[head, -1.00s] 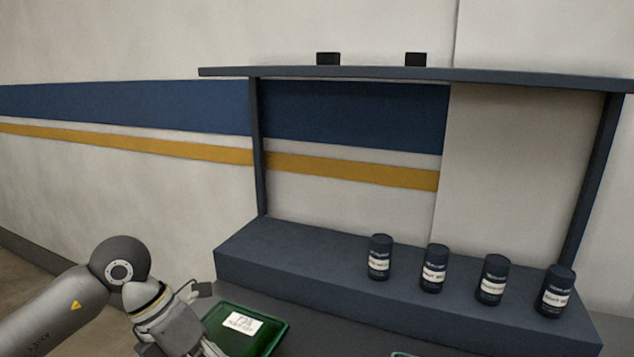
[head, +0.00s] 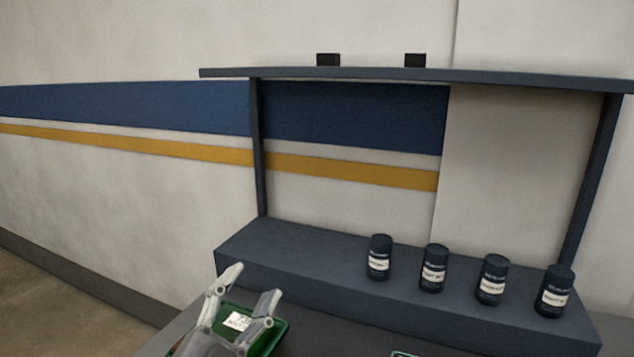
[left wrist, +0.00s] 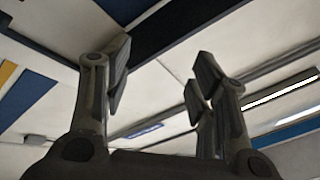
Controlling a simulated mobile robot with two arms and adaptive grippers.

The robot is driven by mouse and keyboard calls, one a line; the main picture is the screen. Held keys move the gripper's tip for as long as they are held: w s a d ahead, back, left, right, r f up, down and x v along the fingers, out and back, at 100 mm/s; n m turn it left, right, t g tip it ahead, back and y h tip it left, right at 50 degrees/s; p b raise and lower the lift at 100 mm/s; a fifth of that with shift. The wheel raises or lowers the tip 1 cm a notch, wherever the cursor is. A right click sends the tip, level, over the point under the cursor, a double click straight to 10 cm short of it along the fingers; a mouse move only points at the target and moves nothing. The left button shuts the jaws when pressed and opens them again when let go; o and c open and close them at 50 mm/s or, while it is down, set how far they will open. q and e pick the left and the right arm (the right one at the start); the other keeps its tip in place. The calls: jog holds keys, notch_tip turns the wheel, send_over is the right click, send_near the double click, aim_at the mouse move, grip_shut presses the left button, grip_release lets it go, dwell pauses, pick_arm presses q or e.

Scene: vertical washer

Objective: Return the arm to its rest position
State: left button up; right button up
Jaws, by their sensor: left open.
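My left gripper (head: 249,284) rises from the bottom edge of the head view, fingers pointing up, in front of the green tray. The left wrist view also shows its two fingers (left wrist: 157,80) spread apart with nothing between them. The right gripper is in neither view.
A green tray (head: 273,341) with a white label lies on the table, partly hidden by my left gripper. Several dark labelled bottles (head: 433,268) stand in a row on the raised dark ledge (head: 300,257). A frame with a top shelf (head: 370,75) stands over the ledge.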

pick_arm(q)
jog(key=s+a+f+n+g+y, duration=0.3)
jog(key=a+f+n+g+y, duration=0.15)
jog(key=f, duration=0.65)
jog(key=s+a+f+n+g+y, duration=0.3)
jog(key=a+f+n+y, duration=0.25)
jog(key=f, duration=0.55)
jog(key=s+f+n+g+h, duration=0.1)
jog(key=s+f+g, duration=0.5)
jog(key=s, duration=0.4)
jog(key=s+f+n+g, duration=0.1)
jog(key=s+f+g, duration=0.3)
jog(key=s+f, duration=0.45)
notch_tip(320, 180, down, 24)
jog(key=s+g, duration=0.1)
jog(key=s, duration=0.1)
jog(key=s+a+f+g, duration=0.1)
jog(key=s+a+f, duration=0.2)
jog(key=s+f, duration=1.3)
jog(key=shift+s+f, duration=0.25)
jog(key=shift+f, duration=0.15)
